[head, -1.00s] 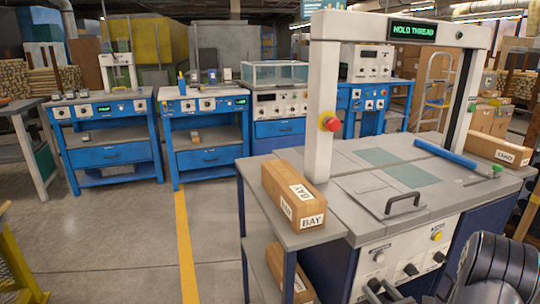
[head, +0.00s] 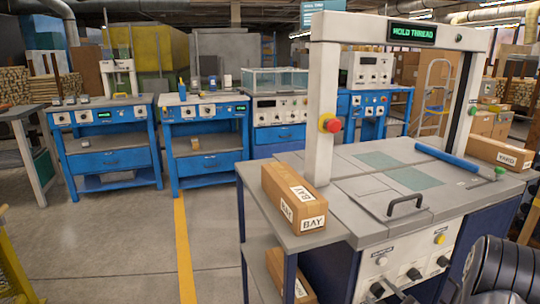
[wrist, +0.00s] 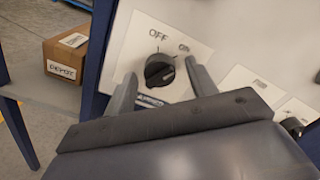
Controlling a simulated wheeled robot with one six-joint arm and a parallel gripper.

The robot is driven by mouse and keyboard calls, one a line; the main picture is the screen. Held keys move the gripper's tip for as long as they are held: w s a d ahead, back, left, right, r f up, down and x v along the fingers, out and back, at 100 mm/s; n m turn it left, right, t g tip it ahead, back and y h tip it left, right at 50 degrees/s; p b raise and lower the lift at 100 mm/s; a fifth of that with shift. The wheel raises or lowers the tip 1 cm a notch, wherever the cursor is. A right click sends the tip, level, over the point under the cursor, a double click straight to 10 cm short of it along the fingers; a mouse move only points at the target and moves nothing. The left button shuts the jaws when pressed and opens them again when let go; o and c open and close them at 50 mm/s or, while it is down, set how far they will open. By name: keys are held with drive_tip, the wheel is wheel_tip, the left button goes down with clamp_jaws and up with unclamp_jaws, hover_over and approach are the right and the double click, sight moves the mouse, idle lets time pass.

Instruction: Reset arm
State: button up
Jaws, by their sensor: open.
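In the wrist view my gripper (wrist: 161,76) is open. Its two grey fingers stand apart on either side of a black rotary knob (wrist: 158,72) on a white panel, marked OFF and ON. I cannot tell whether the fingers touch the knob or stop short of it. The direction of the knob's pointer is unclear. In the head view, the dark end of my arm is at the lower right, in front of the machine's control panel (head: 403,262).
The machine frame (head: 320,100) carries a HOLD THREAD display (head: 413,33) and a red button (head: 332,125). A BAY box (head: 293,197) sits on the side shelf. A DEPOT box (wrist: 67,70) is low at left.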

drive_tip(key=p+v, duration=0.1)
drive_tip(key=v, duration=0.7)
drive_tip(key=shift+s+r, duration=0.1)
